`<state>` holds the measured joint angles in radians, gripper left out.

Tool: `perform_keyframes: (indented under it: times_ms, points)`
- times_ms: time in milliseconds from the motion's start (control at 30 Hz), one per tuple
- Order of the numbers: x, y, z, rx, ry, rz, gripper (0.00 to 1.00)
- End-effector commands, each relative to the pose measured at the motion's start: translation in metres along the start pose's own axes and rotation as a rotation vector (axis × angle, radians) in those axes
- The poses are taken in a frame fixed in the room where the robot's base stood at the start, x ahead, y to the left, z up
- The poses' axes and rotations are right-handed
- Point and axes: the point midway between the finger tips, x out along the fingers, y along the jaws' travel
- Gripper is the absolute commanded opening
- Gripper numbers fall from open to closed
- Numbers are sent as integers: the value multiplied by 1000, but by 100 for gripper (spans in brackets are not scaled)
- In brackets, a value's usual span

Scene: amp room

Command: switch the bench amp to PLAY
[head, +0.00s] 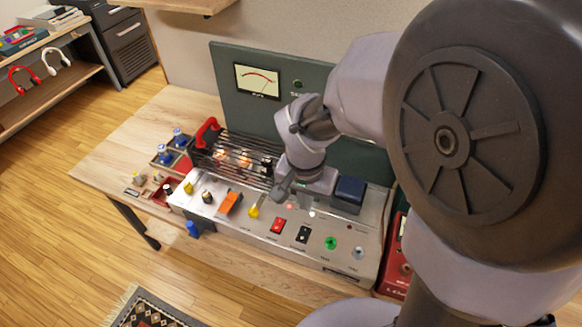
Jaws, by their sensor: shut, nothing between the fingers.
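The bench amp (310,253) stands on a wooden bench, with a sloped silver front panel. The panel carries a yellow knob (254,211), an orange switch (230,203), a red rocker switch (278,226), a black switch (303,234) and a green jack (330,243). A green back plate with a meter (257,81) rises behind it. Labels are too small to read, so the PLAY position cannot be told. My gripper (281,194) is shut and empty above the panel's upper edge, right of the yellow knob. Contact cannot be told.
A red-handled piece (208,133) sits at the left of the glowing tubes (244,160). A dark blue box (349,193) stands on the amp's right. Small parts and a tray with blue-topped items (180,138) lie left. A red box (396,262) stands right.

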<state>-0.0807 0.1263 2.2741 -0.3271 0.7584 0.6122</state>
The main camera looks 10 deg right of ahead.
Motion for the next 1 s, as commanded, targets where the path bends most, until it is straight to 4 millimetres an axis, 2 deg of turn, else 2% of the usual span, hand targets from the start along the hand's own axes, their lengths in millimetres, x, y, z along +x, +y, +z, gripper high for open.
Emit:
perform_keyframes:
  times_ms: [300, 533, 733, 1000]
  points:
    - [70, 1, 1, 0, -3, 3, 0]
    - [116, 0, 1, 1, -3, 1, 0]
    - [134, 0, 1, 1, -2, 0, 0]
    - [135, 0, 1, 0, -1, -1, 0]
